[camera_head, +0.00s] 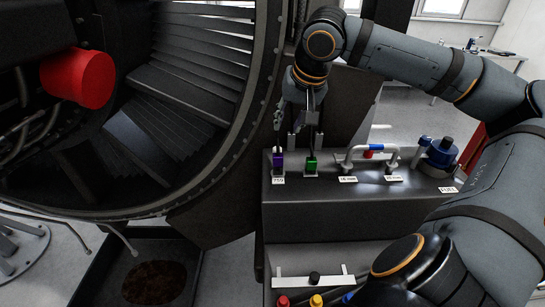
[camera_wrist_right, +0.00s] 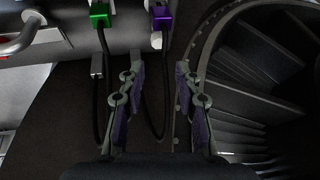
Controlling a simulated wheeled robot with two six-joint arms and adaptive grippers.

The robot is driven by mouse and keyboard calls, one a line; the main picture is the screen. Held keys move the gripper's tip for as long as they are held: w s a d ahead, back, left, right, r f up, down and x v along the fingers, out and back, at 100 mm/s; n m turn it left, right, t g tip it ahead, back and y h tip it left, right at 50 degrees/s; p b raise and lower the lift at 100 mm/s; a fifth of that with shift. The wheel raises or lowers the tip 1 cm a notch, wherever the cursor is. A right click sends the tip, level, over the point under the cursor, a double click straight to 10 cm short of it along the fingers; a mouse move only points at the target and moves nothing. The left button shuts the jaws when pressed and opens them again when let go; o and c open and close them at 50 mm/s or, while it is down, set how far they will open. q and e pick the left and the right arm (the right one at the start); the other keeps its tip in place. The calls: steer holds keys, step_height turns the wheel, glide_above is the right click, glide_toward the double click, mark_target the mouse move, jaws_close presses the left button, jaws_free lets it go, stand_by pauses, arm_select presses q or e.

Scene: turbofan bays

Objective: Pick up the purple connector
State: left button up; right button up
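The purple connector (camera_head: 278,160) sits upright at the left end of the dark bench top, behind a small white label. It also shows at the top of the right wrist view (camera_wrist_right: 162,14), with a dark cable. My right gripper (camera_head: 295,128) points down above and just behind the purple and green connectors. In the right wrist view its two fingers (camera_wrist_right: 158,75) are spread with nothing held between them; the purple connector lies beyond the tips. My left gripper is not in view.
A green connector (camera_head: 311,164) stands close right of the purple one. Further right are a white pipe handle (camera_head: 366,152) and a blue pump-like part (camera_head: 440,153). The large engine ring (camera_head: 245,120) curves close on the left. A red cylinder (camera_head: 78,78) is at far left.

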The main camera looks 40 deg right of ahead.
mark_target(278, 140)
steer(key=x, duration=0.3)
steer(key=shift+w+a, duration=0.1)
steer(key=shift+a, duration=0.2)
steer(key=x, duration=0.2)
steer(key=b+x, duration=0.1)
steer(key=x, duration=0.1)
steer(key=shift+w+d, duration=0.2)
steer(key=shift+w, duration=0.15)
steer(key=shift+f, duration=0.3)
steer(key=shift+x, duration=0.9)
steer(key=shift+d+r, duration=0.1)
steer(key=shift+r, duration=0.1)
steer(key=c, duration=0.7)
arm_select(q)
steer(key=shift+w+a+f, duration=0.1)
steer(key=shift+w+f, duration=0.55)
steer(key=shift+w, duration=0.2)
arm_select(e)
jaws_close()
steer(key=shift+w, duration=0.1)
